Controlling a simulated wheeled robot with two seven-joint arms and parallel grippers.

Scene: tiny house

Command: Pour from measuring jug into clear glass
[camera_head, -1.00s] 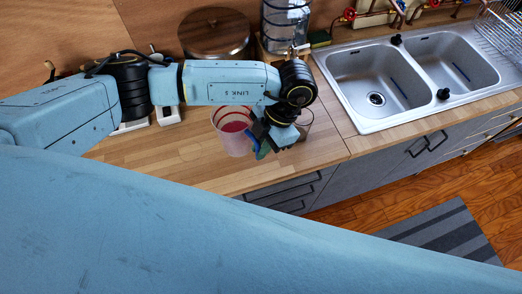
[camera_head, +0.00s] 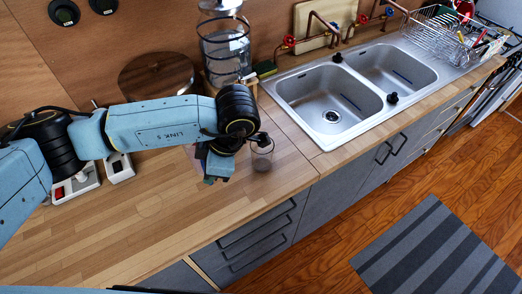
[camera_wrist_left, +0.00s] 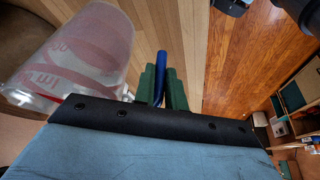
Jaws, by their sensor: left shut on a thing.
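The measuring jug is a translucent vessel with red markings; it fills the left of the left wrist view (camera_wrist_left: 75,55). Its blue handle (camera_wrist_left: 160,75) lies between the green fingertips of my left gripper (camera_wrist_left: 161,88), which is shut on it. In the head view the jug is almost wholly hidden behind my left wrist, and my left gripper (camera_head: 212,180) points down over the counter. I cannot tell the jug's tilt or its contents now. The clear glass (camera_head: 262,156) stands upright on the counter just right of my left gripper. My right gripper is out of view.
A double sink (camera_head: 340,100) is set in the wooden counter (camera_head: 120,225) to the right. A round dark-wood lidded pot (camera_head: 155,75) and a glass dispenser (camera_head: 225,50) stand behind my left arm. The front-left counter is clear.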

